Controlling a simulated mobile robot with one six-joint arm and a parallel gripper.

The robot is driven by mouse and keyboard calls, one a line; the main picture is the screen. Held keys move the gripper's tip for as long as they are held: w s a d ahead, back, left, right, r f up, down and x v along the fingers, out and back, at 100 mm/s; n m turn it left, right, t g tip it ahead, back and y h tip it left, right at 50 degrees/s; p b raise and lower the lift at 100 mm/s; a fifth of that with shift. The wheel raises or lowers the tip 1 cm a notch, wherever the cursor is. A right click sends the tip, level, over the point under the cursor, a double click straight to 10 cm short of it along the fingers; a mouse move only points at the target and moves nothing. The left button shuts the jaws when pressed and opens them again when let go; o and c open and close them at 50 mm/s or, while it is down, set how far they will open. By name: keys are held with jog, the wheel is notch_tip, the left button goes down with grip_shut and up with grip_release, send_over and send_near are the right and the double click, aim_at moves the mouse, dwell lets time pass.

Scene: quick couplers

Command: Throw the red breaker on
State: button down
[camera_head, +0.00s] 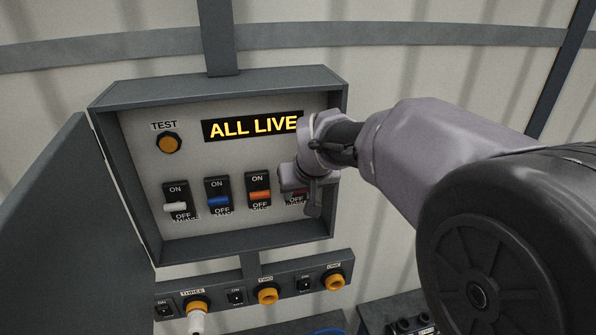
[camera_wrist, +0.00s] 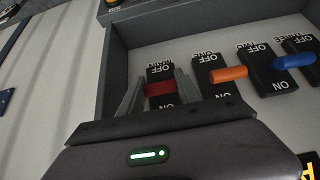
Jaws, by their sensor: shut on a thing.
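The red breaker is the rightmost in the row inside the open panel box. It is mostly hidden behind my gripper (camera_head: 307,200) in the head view. In the wrist view, which is upside down, its red lever (camera_wrist: 159,88) lies between my two fingers (camera_wrist: 158,93). My gripper is shut on that lever. OFF shows above the lever and ON, partly covered, below it; I cannot tell which way it is thrown. The display (camera_head: 252,127) reads "ALL LIVE", its right end touching my arm's outline.
Beside it are the orange breaker (camera_head: 259,193), the blue breaker (camera_head: 217,200) and the white breaker (camera_head: 177,206). A test button (camera_head: 169,143) sits above. The box door (camera_head: 60,220) is open at left. Below is a rail of yellow-ringed sockets (camera_head: 267,296), one holding a white plug (camera_head: 197,322).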

dwell(0.4)
jog(key=c, duration=0.8)
grip_release()
jog(key=shift+c, duration=0.2)
jog(key=b+v, duration=0.2)
jog(key=v, duration=1.5)
jog(key=shift+s+r, duration=0.15)
jog(key=shift+r, duration=0.05)
